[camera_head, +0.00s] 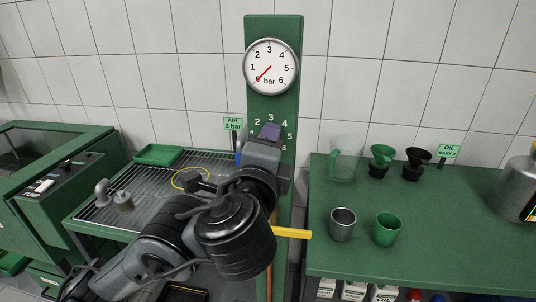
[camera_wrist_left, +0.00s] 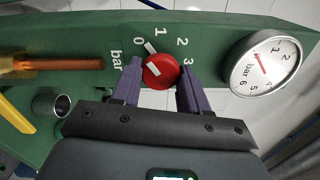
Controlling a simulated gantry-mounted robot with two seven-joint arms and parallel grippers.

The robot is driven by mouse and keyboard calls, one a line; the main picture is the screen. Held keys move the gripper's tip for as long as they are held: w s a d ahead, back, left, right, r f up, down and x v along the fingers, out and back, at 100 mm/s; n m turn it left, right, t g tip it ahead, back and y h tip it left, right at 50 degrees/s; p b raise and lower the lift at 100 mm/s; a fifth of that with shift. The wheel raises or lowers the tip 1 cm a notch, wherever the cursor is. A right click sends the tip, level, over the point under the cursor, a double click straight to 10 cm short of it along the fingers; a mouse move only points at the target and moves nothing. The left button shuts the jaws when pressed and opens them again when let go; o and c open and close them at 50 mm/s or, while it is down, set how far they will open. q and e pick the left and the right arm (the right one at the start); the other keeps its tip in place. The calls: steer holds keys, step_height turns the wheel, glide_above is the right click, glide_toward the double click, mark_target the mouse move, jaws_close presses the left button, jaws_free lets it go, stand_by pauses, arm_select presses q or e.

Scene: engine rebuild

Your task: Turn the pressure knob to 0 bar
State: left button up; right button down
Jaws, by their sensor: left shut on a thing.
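The red pressure knob (camera_wrist_left: 160,70) sits on the green panel in the left wrist view, beside a printed 0-to-6 bar scale. Its white pointer (camera_wrist_left: 152,46) lies between 0 and 1. My left gripper (camera_wrist_left: 160,82) has its purple fingers on either side of the knob, shut on it. In the head view my left gripper (camera_head: 264,140) covers the knob and part of the scale. The round gauge (camera_head: 270,66) above has its red needle pointing at about 0 bar; it also shows in the left wrist view (camera_wrist_left: 265,62). My right gripper is not in view.
A yellow lever (camera_head: 291,233) sticks out right of the post below my arm. On the right bench stand a steel cup (camera_head: 342,225), a green cup (camera_head: 386,229), a clear jug (camera_head: 345,160) and funnels. A grated table (camera_head: 146,212) is at left.

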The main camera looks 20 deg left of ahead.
arm_select(q)
steer(key=shift+n+b, duration=0.5)
steer(key=shift+n, duration=0.5)
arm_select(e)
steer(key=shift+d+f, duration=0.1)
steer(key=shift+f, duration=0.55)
arm_select(q)
steer(key=o, duration=1)
steer(key=shift+o, duration=0.2)
steer(key=shift+s, duration=0.1)
